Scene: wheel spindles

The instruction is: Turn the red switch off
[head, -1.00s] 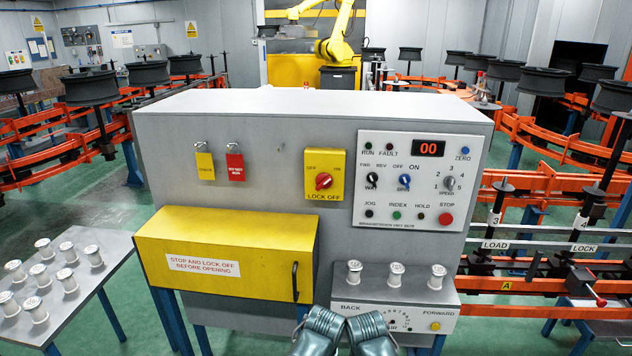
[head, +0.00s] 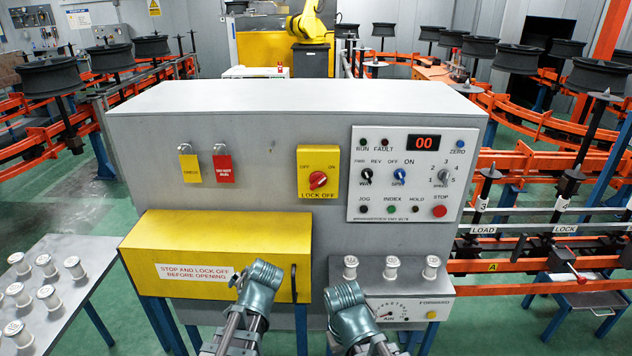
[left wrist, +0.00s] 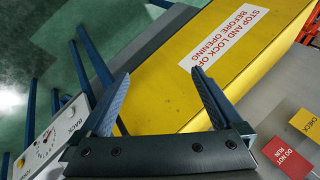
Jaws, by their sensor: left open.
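The red switch (head: 318,180) is a round knob on a yellow plate marked LOCK OFF (head: 304,160), with OFF at its upper left and ON at its upper right. Its pointer seems tilted toward ON, but it is small. My left gripper (left wrist: 161,73) shows in the left wrist view, open and empty, in front of the yellow cover (left wrist: 170,90). The switch is not seen in that view. In the head view my two arms rise at the bottom, below the switch and apart from it. Neither arm's fingers can be made out there.
The yellow cover (head: 215,235) juts from the grey cabinet (head: 300,100), left of and below the switch. Yellow (head: 190,170) and red (head: 223,167) tags hang left of the switch. A control panel (head: 362,212) is to its right. White spools (head: 391,268) stand on a ledge below.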

